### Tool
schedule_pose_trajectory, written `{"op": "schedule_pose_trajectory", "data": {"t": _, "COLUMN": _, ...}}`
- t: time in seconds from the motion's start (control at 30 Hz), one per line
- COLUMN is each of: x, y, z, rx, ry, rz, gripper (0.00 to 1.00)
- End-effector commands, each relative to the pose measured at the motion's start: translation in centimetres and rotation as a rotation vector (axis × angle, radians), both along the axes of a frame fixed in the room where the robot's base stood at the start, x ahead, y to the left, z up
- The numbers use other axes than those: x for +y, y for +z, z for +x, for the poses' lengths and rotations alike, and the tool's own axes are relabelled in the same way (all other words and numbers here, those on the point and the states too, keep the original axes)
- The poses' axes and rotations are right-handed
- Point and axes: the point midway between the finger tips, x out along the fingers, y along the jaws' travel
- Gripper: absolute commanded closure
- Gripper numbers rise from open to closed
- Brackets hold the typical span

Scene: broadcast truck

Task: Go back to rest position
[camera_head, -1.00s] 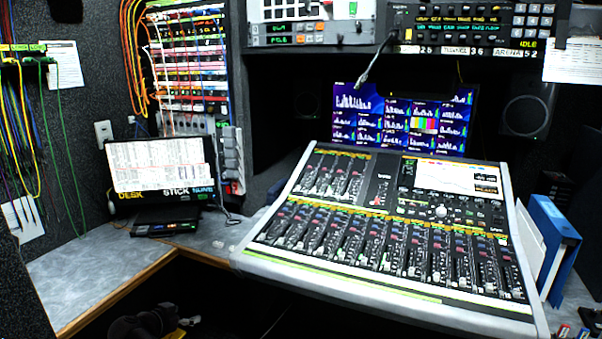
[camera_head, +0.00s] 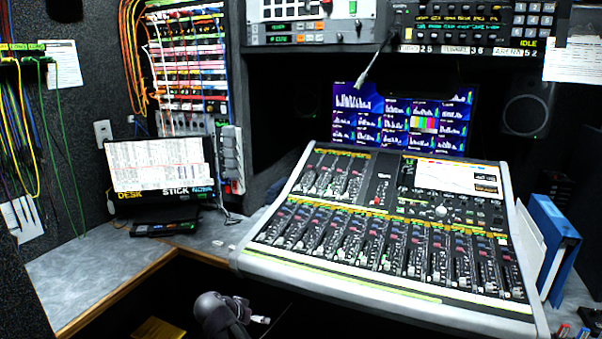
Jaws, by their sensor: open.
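My arm shows at the bottom of the head view as a dark grey rounded link, below the desk's front edge. My gripper (camera_head: 261,319) is the small pale end to the right of that link. It is open, and I see nothing between its fingers. It is in the dark space in front of the desk, left of and below the mixing console (camera_head: 385,291), and apart from it.
The grey desk (camera_head: 85,270) has a wooden front edge (camera_head: 115,292). A laptop-like screen (camera_head: 160,165) stands on it. A gooseneck microphone (camera_head: 368,70) hangs above the monitor (camera_head: 400,117). Blue binders (camera_head: 553,245) stand right of the console. A yellowish patch (camera_head: 158,328) shows at the bottom.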

Motion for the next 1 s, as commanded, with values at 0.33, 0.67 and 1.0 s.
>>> {"op": "schedule_pose_trajectory", "data": {"t": 0.33, "x": -10.6, "y": -2.2, "z": -1.2, "rx": 0.243, "ry": 0.012, "rz": 0.025, "gripper": 0.07}}
{"op": "schedule_pose_trajectory", "data": {"t": 0.67, "x": -18.7, "y": -3.7, "z": -3.8, "rx": 0.439, "ry": 0.068, "rz": 0.105, "gripper": 0.07}}
{"op": "schedule_pose_trajectory", "data": {"t": 1.0, "x": -25.4, "y": -4.7, "z": -7.4, "rx": 0.583, "ry": 0.164, "rz": 0.232, "gripper": 0.07}}
